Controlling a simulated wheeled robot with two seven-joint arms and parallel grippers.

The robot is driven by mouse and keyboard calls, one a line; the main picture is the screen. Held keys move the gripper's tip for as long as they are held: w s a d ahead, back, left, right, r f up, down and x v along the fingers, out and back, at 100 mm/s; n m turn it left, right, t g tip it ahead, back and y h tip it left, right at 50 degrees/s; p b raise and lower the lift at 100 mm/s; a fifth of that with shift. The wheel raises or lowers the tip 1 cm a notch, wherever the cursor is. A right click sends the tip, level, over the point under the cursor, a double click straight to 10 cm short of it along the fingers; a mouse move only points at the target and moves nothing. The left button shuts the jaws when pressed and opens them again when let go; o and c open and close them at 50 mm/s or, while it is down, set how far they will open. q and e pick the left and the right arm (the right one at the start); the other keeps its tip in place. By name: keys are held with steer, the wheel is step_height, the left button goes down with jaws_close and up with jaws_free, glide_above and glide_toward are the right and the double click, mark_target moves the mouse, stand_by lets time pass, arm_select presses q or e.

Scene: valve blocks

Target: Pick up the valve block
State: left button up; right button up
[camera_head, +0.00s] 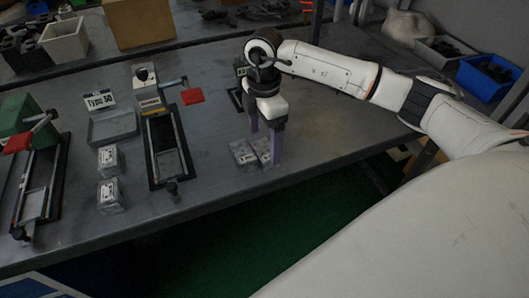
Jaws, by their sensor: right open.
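Two grey metal valve blocks with pale labels sit side by side near the front edge of the table: a left one (242,154) and a right one (263,151). My right gripper (265,147) is open and points down over this pair, with its purple fingers around or just beside the right block. I cannot tell whether the fingers touch it. Two more valve blocks stand farther left, one behind (110,158) and one in front (111,195). My left gripper is not in view.
A clamp fixture with a red handle (193,96) stands left of my gripper, and another with a red handle (17,142) at far left. A labelled tray (113,128) lies between them. A cardboard box (140,22) and blue bin (488,76) are at the back.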

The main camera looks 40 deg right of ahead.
mark_target(264, 149)
step_height(264, 149, down, 4)
steer(key=shift+f, duration=0.15)
steer(key=c, duration=1.6)
